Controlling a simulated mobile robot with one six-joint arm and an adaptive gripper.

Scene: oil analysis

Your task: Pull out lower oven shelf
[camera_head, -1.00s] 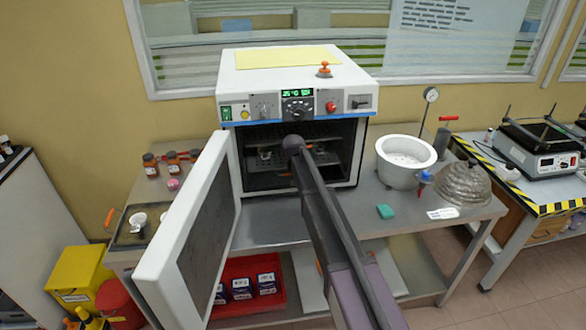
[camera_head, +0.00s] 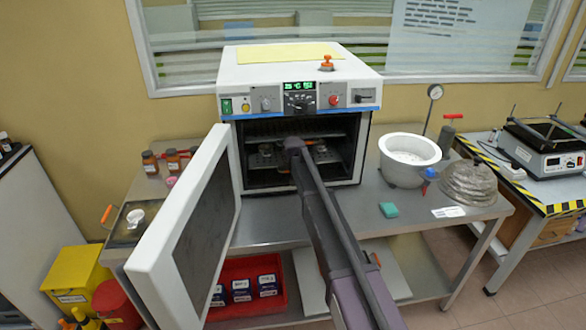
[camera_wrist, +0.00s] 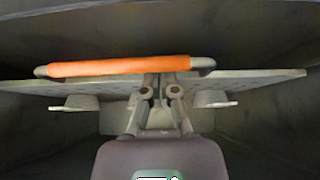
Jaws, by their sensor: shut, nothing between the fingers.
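The white oven (camera_head: 300,80) stands on the metal bench with its door (camera_head: 185,225) swung wide open to the left. Inside, the lower shelf (camera_head: 262,160) is a grey plate carrying small metal items. In the wrist view the perforated shelf (camera_wrist: 255,82) spans the picture, with an orange bar handle (camera_wrist: 115,67) along its edge. My gripper (camera_wrist: 161,88) is shut and empty, its fingertips close to the handle's right part. I cannot tell whether they touch it. In the head view my arm reaches into the oven mouth and hides the gripper.
An upper wire rack (camera_head: 270,138) sits above the shelf. The open door bounds the left side. Bench space before the oven is partly clear.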

